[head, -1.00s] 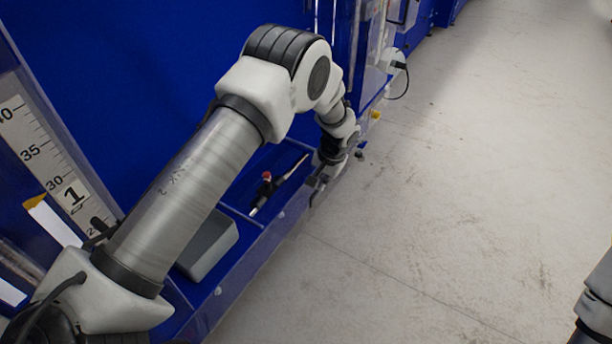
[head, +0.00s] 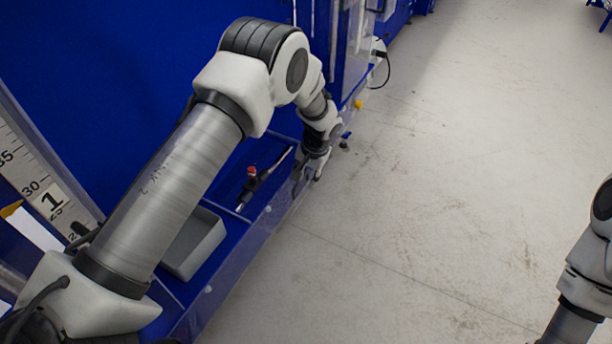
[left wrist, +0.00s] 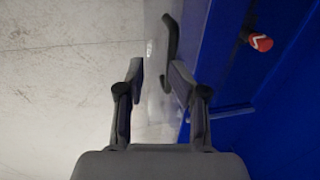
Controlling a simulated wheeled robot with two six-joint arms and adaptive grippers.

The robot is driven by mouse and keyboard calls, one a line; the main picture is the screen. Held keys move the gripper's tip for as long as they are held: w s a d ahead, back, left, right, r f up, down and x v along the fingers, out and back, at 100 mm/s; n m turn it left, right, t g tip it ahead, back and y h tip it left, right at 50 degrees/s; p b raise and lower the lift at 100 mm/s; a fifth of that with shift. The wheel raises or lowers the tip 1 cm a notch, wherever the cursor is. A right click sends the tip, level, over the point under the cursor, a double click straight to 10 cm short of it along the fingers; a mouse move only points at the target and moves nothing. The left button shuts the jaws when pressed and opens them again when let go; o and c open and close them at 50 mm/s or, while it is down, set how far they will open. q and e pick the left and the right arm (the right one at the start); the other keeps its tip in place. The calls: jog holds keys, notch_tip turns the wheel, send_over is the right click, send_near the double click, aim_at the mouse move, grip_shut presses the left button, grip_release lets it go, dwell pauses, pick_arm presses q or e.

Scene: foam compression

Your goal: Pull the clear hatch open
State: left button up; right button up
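The clear hatch (head: 231,267) is a see-through panel along the low front of the blue machine. In the left wrist view the hatch (left wrist: 158,112) shows as a pale strip between the floor and the blue interior. A dark bar-shaped handle (left wrist: 171,38) is on it, close to the right fingertip; whether they touch is unclear. My left gripper (head: 306,178) is low at the front of the machine. In the left wrist view my left gripper (left wrist: 157,72) has its fingers apart, with part of the hatch showing between them. My right gripper is out of view.
A grey open box (head: 204,247) and a red-topped tool (head: 250,172) are in the blue tray behind the hatch. A numbered scale (head: 38,185) stands at the left. The floor (head: 440,170) to the right is clear. My right arm is at the right edge.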

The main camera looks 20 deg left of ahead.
pick_arm(q)
jog(key=shift+w+r, duration=0.1)
jog(key=shift+r, duration=0.2)
notch_tip(320, 180, up, 11)
jog(key=d, duration=0.2)
jog(key=shift+d, duration=0.2)
jog(key=shift+r, duration=0.1)
